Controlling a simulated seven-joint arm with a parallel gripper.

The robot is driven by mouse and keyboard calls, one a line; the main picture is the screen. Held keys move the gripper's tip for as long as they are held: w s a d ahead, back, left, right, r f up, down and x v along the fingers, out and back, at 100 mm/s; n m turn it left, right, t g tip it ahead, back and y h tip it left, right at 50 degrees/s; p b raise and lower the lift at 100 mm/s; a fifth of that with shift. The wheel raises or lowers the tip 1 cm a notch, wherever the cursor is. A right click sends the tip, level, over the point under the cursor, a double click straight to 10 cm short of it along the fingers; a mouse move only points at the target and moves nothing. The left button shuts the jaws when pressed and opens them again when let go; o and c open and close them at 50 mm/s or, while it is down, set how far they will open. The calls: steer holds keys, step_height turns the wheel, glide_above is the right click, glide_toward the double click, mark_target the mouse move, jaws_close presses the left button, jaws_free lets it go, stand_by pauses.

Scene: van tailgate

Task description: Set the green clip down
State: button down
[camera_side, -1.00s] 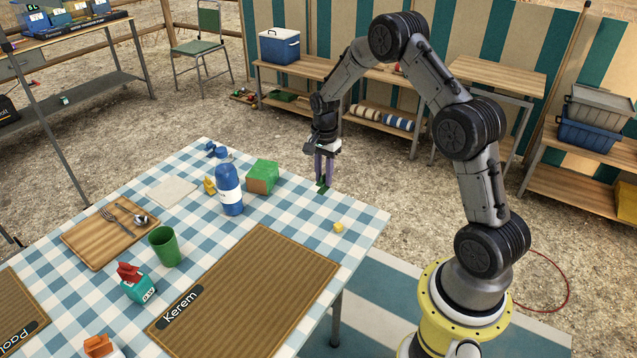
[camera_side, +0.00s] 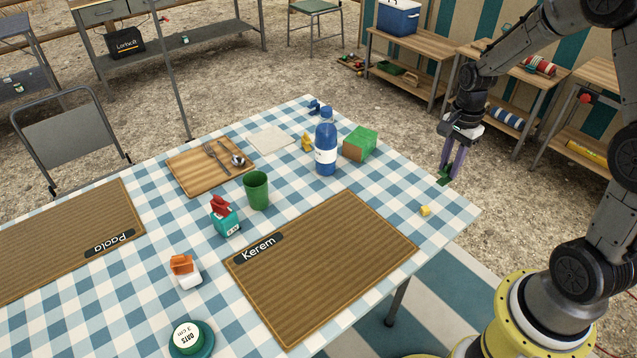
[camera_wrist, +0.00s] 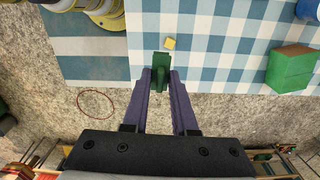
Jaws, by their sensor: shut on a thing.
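The green clip (camera_wrist: 160,72) is between the purple fingertips of my gripper (camera_wrist: 160,78) in the wrist view. My gripper (camera_side: 447,177) is shut on the clip and points down at the right edge of the checked table in the side view. The clip (camera_side: 444,177) shows there as a small dark green shape at the fingertips. I cannot tell whether it touches the tablecloth (camera_side: 447,205).
A green box (camera_side: 360,143) and a blue bottle (camera_side: 326,145) stand left of my gripper. The Kerem mat (camera_side: 325,260) lies at the front. Bare cloth lies around the yellow cube. The table edge is close to my gripper.

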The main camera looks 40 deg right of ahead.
steer(key=w+a+r+m, duration=0.25)
steer(key=w+a, duration=0.25)
steer(key=w, duration=0.5)
steer(key=w+a+f+n, duration=0.1)
steer(key=w+a+n, duration=0.15)
steer(key=a, duration=0.55)
steer(key=w+a+f+n, duration=0.15)
steer(key=w+a, duration=0.25)
steer(key=a, duration=0.4)
steer(key=shift+m, duration=0.35)
steer(key=w+f, duration=0.3)
steer(key=w, duration=0.1)
steer(key=w+a+f, duration=0.1)
steer(key=w+f, duration=0.2)
steer(key=w, duration=0.1)
steer(key=w+f, duration=0.3)
steer(key=w, duration=0.2)
steer(key=shift+a+f, duration=0.15)
steer(key=shift+a, duration=0.2)
steer(key=shift+w+f, duration=0.3)
steer(key=shift+f, duration=1.45)
steer(key=shift+f, duration=0.15)
